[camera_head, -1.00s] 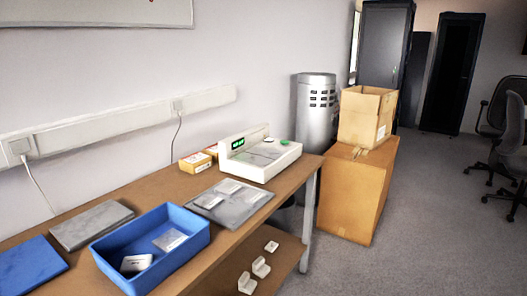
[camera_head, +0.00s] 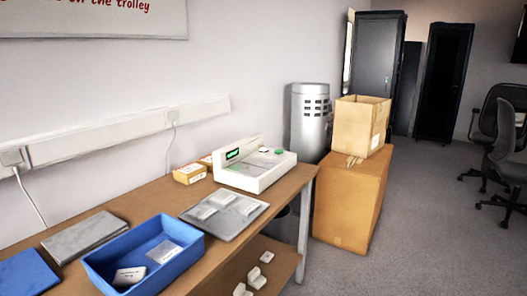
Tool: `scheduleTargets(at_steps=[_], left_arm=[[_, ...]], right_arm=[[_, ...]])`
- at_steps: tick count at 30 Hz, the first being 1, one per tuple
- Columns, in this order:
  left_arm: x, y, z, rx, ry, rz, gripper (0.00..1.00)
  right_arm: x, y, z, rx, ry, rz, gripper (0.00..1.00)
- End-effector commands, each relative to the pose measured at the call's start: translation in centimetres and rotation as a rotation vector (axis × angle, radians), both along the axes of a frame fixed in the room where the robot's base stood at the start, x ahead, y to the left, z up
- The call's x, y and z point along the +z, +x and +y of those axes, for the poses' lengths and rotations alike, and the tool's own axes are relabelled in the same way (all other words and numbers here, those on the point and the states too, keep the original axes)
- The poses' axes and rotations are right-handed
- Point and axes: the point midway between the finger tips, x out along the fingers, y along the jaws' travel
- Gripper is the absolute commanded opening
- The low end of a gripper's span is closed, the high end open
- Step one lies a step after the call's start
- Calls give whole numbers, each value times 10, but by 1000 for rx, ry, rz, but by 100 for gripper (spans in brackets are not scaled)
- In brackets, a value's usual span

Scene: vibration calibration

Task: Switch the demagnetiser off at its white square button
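The demagnetiser appears to be the white machine (camera_head: 268,180) at the far right end of the wooden bench. It has a raised back part with a lit green display (camera_head: 232,154). A green round button (camera_head: 279,151) shows on its top, and a small pale spot (camera_head: 264,149) beside it could be the white square button, but it is too small to be sure. Neither of my grippers is in view, and nothing touches the machine.
The bench (camera_head: 222,252) holds a grey tray (camera_head: 250,209) with flat packets, a blue bin (camera_head: 190,262), a grey slab (camera_head: 85,236) and small orange boxes (camera_head: 188,175). White blocks sit on the lower shelf. Cardboard boxes (camera_head: 348,205) stand right of the bench; grey floor (camera_head: 430,225) is open.

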Motion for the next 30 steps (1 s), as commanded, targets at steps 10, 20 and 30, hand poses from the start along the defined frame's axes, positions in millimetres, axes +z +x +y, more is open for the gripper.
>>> scheduleTargets(at_steps=[10,20,30], left_arm=[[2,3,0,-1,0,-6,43],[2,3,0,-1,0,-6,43],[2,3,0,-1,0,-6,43]], right_arm=[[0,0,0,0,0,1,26],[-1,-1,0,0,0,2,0],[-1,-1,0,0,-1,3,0]])
